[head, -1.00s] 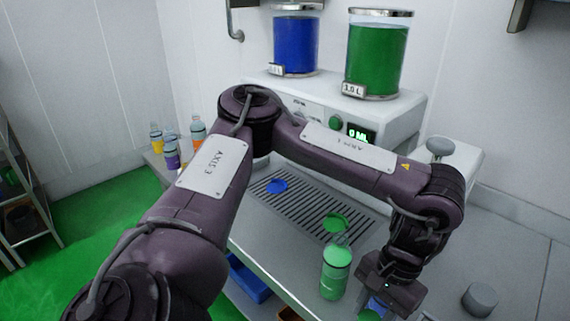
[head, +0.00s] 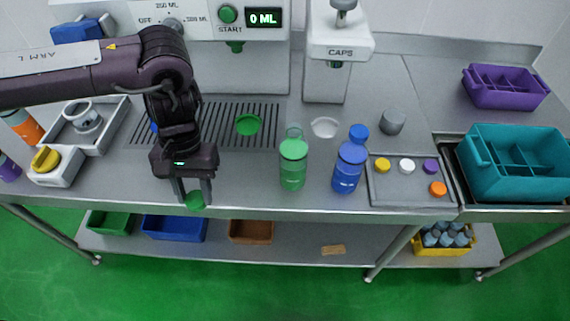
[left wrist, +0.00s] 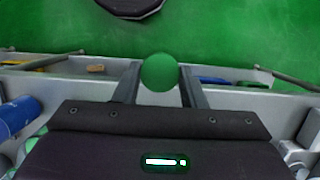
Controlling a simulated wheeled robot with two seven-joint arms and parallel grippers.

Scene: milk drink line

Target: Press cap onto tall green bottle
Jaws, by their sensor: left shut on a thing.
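The tall green bottle (head: 293,170) stands upright on the counter near its front edge. Its neck is clear and bears no cap. My left gripper (head: 195,199) is left of the bottle at the front edge, fingers pointing down, shut on a green cap (head: 195,201). In the left wrist view the round green cap (left wrist: 160,72) sits between the fingertips of the left gripper (left wrist: 158,80). The cap is apart from the bottle. My right gripper is not in view.
A blue bottle (head: 347,177) with a blue top stands right of the green one. A tray (head: 397,193) of coloured caps lies further right, beside a teal crate (head: 511,185). The dispenser (head: 270,65) and caps machine (head: 338,45) stand behind. Counter between gripper and green bottle is clear.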

